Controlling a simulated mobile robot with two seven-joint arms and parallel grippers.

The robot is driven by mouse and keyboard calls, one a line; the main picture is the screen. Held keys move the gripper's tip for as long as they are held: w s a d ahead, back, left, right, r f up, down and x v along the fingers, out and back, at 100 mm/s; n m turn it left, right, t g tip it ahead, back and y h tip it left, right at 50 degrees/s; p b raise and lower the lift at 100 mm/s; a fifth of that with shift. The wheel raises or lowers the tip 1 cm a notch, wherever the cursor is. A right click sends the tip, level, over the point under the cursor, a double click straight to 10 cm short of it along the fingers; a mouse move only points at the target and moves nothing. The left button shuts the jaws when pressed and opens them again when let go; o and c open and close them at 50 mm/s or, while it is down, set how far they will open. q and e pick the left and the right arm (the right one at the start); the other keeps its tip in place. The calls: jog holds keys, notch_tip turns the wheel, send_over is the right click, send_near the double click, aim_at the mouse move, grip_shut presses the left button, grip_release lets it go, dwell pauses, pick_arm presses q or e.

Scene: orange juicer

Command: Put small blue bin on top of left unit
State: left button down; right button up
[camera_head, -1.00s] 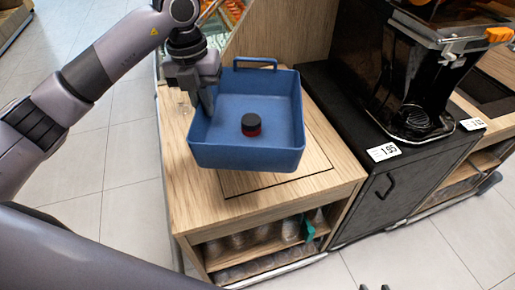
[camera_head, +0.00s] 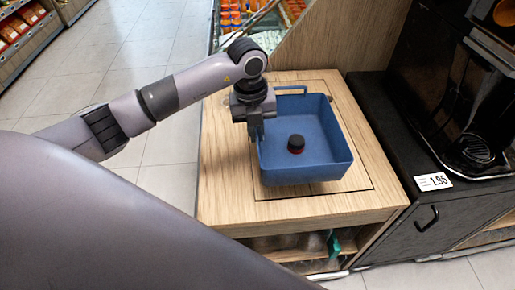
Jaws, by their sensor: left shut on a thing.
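The small blue bin (camera_head: 315,165) is an open-topped tray with a handle on its far side. It appears over the top of the left wooden unit (camera_head: 226,190); whether it touches the surface I cannot tell. My right gripper is not in view.
A black cabinet (camera_head: 445,225) with a juicer machine (camera_head: 470,145) and a price tag (camera_head: 433,181) stands at the right. A wooden panel (camera_head: 330,45) rises behind the unit. Grey tiled floor (camera_head: 165,180) is clear at the left.

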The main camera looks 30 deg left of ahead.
pick_arm(q)
jog(key=shift+f, duration=3.3)
jog(key=shift+f, duration=0.15)
jog(key=c, duration=1.2)
grip_release()
jog(key=shift+c, duration=0.2)
jog(key=shift+r, duration=0.5)
notch_tip(320, 180, up, 11)
jog(key=shift+s+a+r, duration=0.15)
jog(key=shift+s+a, duration=0.15)
jog(key=shift+a, duration=0.15)
